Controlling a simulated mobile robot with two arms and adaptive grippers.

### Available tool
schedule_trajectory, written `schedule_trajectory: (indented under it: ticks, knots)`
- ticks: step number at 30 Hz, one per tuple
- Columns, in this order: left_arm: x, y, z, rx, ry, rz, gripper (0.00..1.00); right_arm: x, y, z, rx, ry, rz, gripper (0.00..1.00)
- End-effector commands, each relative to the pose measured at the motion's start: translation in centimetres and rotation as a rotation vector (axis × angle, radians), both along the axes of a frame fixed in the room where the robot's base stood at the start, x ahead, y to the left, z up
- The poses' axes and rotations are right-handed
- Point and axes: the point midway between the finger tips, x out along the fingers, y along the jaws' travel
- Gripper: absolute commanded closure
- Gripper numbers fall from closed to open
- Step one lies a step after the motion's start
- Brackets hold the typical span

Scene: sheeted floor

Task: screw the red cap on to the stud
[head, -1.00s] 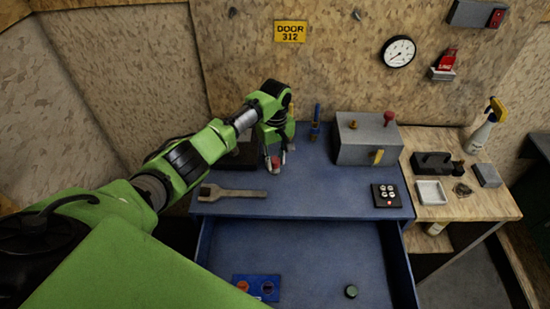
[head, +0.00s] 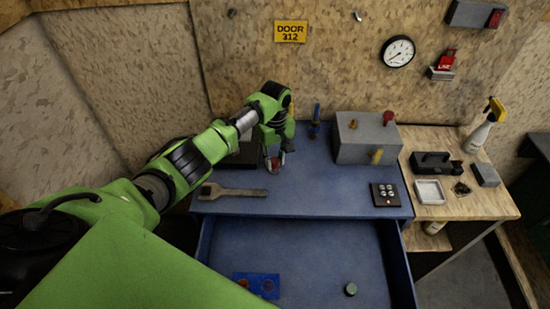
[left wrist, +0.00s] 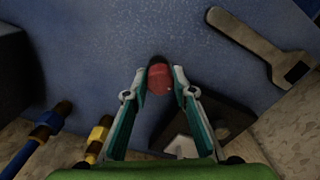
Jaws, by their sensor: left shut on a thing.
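The red cap (left wrist: 160,78) is between the fingertips of my left gripper (left wrist: 160,84) in the left wrist view, with a dark part at its far end. In the head view my left gripper (head: 275,163) is low over the blue bench top, shut on the cap, which is mostly hidden by the fingers. A blue upright post with a brass-coloured collar (head: 315,124) stands to the right; a post with a yellow nut (left wrist: 98,137) also shows in the left wrist view. I cannot tell which is the stud. My right gripper is not in view.
A grey box (head: 367,140) with knobs stands at the right of the bench (head: 335,195). A wrench (head: 232,192) lies in front of the gripper. The open drawer (head: 320,250) holds a blue plate and a round green part.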

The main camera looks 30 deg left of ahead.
Motion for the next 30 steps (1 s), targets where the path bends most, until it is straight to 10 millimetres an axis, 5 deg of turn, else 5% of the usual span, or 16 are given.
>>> schedule_trajectory:
  ticks: [30]
  knots:
    - [0.0, 0.0, -1.7, 0.000, 0.000, -0.001, 0.98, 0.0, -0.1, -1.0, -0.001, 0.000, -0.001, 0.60]
